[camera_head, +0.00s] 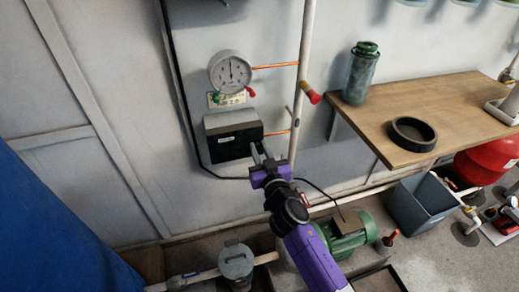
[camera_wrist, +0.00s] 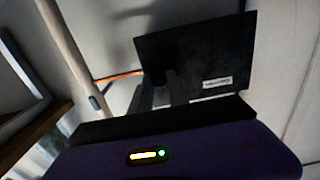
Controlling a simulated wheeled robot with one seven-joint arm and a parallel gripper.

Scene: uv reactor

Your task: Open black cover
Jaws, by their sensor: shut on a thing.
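The black cover (camera_head: 230,142) is the dark front of a small box mounted on the wall, below a round gauge. It hangs roughly flat against the box front and carries a small white label. In the wrist view the black cover (camera_wrist: 215,50) fills the upper middle, with its label at the lower right. My gripper (camera_head: 259,153) reaches from the lower right to the cover's lower right edge. In the wrist view my gripper (camera_wrist: 168,98) has its fingers against the cover's lower left part, shut on it. The exact grip on the edge is dark and hard to see.
A round gauge (camera_head: 230,72) sits above the box. A vertical pipe (camera_head: 301,80) with a red-handled valve (camera_head: 310,94) runs close to its right. A wooden shelf (camera_head: 455,112) holds a green jar (camera_head: 360,75) and a black ring-shaped dish (camera_head: 412,134). A blue tank (camera_head: 50,235) stands at left.

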